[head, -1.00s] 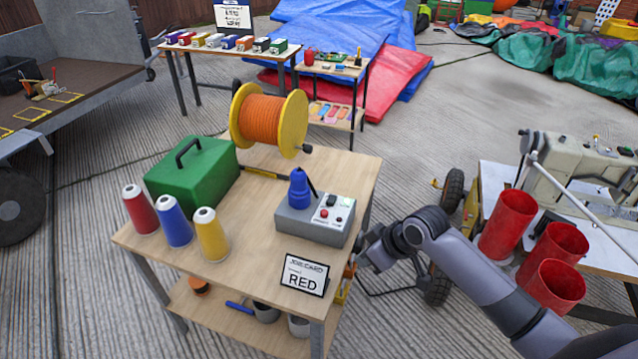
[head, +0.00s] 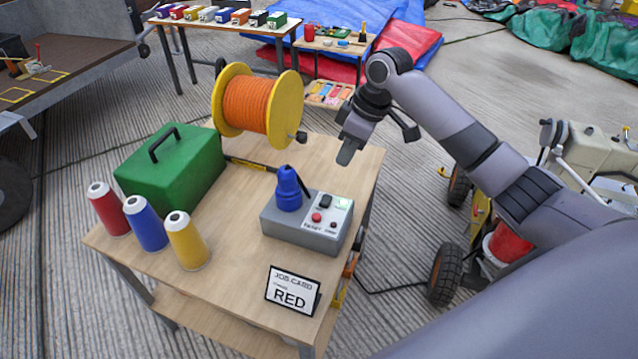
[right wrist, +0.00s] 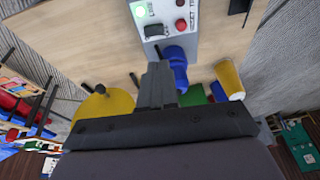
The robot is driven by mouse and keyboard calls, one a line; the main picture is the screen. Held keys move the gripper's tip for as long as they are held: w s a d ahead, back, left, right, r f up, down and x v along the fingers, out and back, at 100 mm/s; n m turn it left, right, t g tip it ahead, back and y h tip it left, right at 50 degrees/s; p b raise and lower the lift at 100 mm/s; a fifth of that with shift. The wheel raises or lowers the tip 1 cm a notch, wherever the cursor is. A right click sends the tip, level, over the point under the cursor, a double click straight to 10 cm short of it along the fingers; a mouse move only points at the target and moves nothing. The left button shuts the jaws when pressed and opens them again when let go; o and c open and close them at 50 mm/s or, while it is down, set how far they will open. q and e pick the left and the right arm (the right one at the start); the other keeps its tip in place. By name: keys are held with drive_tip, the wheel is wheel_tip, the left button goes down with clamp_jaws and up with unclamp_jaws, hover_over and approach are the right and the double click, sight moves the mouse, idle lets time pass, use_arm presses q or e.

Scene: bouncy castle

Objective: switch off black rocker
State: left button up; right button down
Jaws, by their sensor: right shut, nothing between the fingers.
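The black rocker (head: 326,202) sits on top of a grey switch box (head: 300,238) on the wooden table. It also shows in the right wrist view (right wrist: 156,31), beside a lit green lamp (right wrist: 140,11). A red button (head: 316,217) and a smaller dark red one are on the same panel. A blue plug (head: 288,190) stands in the box's left part. My right gripper (head: 346,156) is above the table's right back part, above and behind the box, fingers shut and empty, pointing down. My left gripper is not in view.
On the table (head: 225,240) are a green case (head: 172,172), an orange cable reel (head: 255,105), red, blue and yellow thread cones (head: 187,240) and a RED job card (head: 293,290). A red tube (head: 507,245) stands at right. The table's middle is clear.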

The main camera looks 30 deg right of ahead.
sight(327, 202)
drive_tip(key=shift+w+d+r, duration=0.25)
drive_tip(key=shift+w+r, duration=0.35)
drive_tip(key=shift+r, duration=0.05)
drive_tip(key=x, duration=0.4)
drive_tip(key=s+b+x, duration=0.1)
drive_tip(key=x, duration=0.8)
drive_tip(key=shift+s+d+f+b, duration=0.2)
drive_tip(key=shift+f+b, duration=0.15)
drive_tip(key=shift+f, duration=0.3)
drive_tip(key=p, duration=0.1)
drive_tip(key=h+p, duration=0.1)
drive_tip(key=shift+s+a+p, duration=0.25)
drive_tip(key=shift+s+p, duration=0.05)
drive_tip(key=shift+p, duration=0.05)
drive_tip(key=shift+f+t, duration=0.3)
drive_tip(key=shift+f, duration=0.25)
